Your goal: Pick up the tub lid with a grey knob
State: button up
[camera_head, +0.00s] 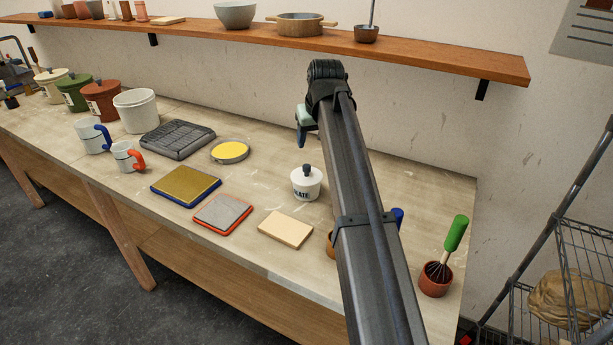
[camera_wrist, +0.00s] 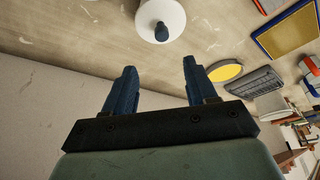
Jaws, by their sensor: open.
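A small white tub (camera_head: 306,187) with dark lettering stands upright on the bench, with a white lid (camera_head: 299,174) and a dark grey knob (camera_head: 307,168) on top. In the wrist view the white lid (camera_wrist: 150,15) and its dark blue-grey knob (camera_wrist: 161,33) show at the top edge, beyond the fingertips. My gripper (camera_wrist: 159,75) is open and empty, its two blue fingers apart. In the head view my gripper (camera_head: 302,138) is above the bench, near the wall and apart from the tub. Its fingers are partly hidden there.
Left of the tub lie a yellow disc (camera_head: 231,151), a dark grey ridged tray (camera_head: 178,139) and flat pads. Mugs and several lidded tubs stand further left. A green-handled whisk (camera_head: 447,248) stands in a brown pot at right. A shelf (camera_head: 400,50) overhangs the bench.

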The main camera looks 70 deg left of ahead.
send_over(307, 165)
jog(key=d, duration=0.2)
notch_tip(307, 165, down, 7)
jog(key=shift+w+r, duration=0.1)
jog(key=shift+w, duration=0.05)
jog(key=shift+s+x, duration=0.15)
jog(key=shift+x, duration=1.25)
jog(key=shift+s+x, duration=0.15)
jog(key=shift+x, duration=1.25)
jog(key=shift+d, duration=0.15)
grip_shut()
jog(key=shift+r, duration=0.1)
